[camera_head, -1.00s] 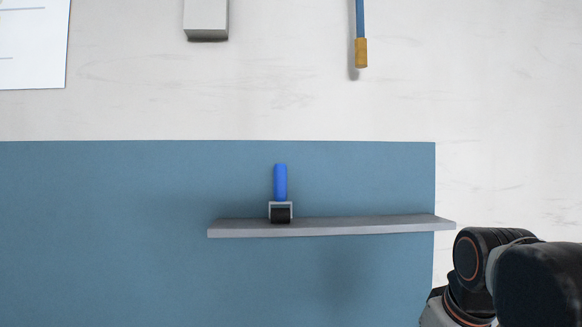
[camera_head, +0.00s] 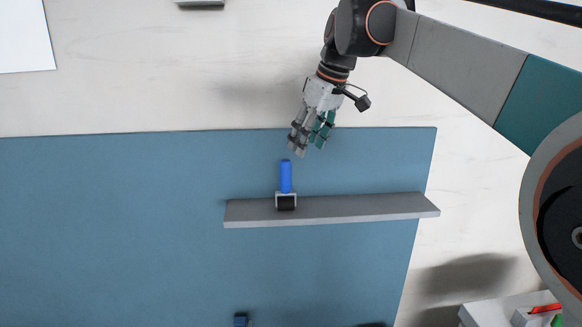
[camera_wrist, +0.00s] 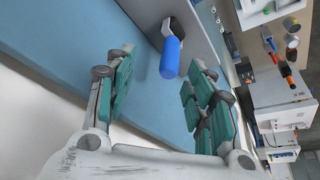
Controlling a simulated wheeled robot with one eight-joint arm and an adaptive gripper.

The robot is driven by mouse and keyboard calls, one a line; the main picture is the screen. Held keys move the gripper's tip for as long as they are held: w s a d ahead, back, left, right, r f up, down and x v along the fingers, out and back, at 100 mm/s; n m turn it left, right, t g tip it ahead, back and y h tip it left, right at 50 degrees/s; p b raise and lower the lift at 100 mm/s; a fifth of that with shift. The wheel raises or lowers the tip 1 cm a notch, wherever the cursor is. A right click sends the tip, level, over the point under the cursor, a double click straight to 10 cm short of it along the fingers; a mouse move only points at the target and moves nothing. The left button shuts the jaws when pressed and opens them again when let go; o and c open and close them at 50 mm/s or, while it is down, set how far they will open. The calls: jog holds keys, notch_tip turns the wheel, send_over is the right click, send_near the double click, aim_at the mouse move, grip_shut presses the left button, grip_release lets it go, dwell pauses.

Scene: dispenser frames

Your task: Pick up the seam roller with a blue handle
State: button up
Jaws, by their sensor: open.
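The seam roller has a blue handle (camera_head: 286,176) and a dark roller in a light metal frame. In the head view its roller end rests at a long grey bar (camera_head: 350,208), with the handle pointing up the picture. My gripper (camera_head: 307,151) is just above and to the right of the handle's end, open and empty. In the wrist view the blue handle (camera_wrist: 170,58) shows ahead of my gripper (camera_wrist: 157,75), between the lines of its teal-padded fingers and apart from them.
A blue mat (camera_head: 120,220) covers much of the white surface. A white sheet (camera_head: 25,38) lies at top left and a grey block (camera_head: 200,3) at the top edge. A light box with red and green items (camera_head: 540,312) is at bottom right. The mat's left side is clear.

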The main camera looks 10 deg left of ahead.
aim_at(287, 161)
jog(key=a+f+p, duration=0.1)
jog(key=a+f, duration=0.1)
jog(key=f, duration=0.1)
jog(key=w+a+f, duration=0.1)
jog(key=a+f, duration=0.2)
jog(key=shift+w+a+f+p, duration=0.1)
jog(key=shift+w+a+p, duration=0.1)
jog(key=shift+p, duration=0.15)
jog(key=shift+p+x, duration=0.95)
jog(key=shift+x, duration=1.7)
jog(key=shift+a, duration=0.1)
jog(key=c, duration=1.2)
